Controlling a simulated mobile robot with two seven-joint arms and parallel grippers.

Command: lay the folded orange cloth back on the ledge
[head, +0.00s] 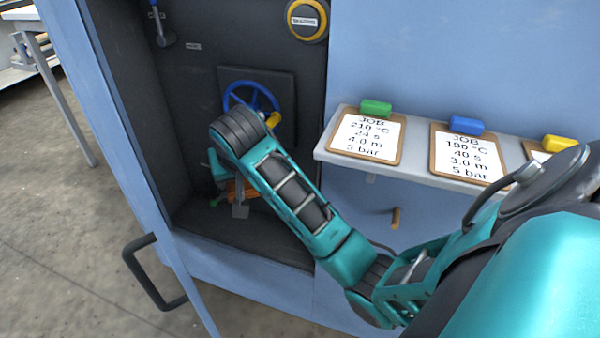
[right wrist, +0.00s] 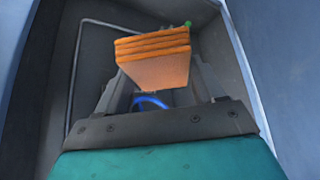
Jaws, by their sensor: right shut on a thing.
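The folded orange cloth (right wrist: 155,65) is held in my right gripper (right wrist: 153,88) in the right wrist view, its stacked folds facing up in the picture. In the head view only a small part of the cloth (head: 249,190) shows, beside my right gripper (head: 238,196), inside the dark recess of the blue machine. My right forearm partly covers it there. A light grey ledge (head: 416,152) runs along the machine's front, right of the recess, with the cloth left of it. My left gripper is not in view.
On the ledge lie clipboards (head: 366,138) with green (head: 375,108), blue (head: 467,124) and yellow (head: 560,143) blocks. A blue handwheel (head: 229,97) is on the recess's back wall. A brown peg (head: 395,218) sticks out below the ledge. A black handle (head: 134,262) projects at the lower left.

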